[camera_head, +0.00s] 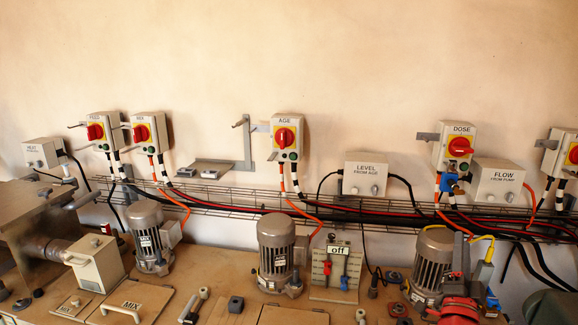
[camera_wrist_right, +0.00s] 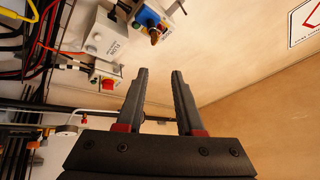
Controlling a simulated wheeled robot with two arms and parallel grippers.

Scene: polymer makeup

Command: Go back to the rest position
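My right gripper (camera_head: 462,246) shows at the lower right of the head view, in front of the motor under the DOSE switch. My left gripper is not in view.
The DOSE switch box (camera_head: 456,145) and FLOW box (camera_head: 499,182) hang on the wall behind. A motor (camera_head: 432,262) and cables crowd the right side. An "off" panel (camera_head: 336,268) stands at the centre. The upper wall (camera_head: 300,60) is clear.

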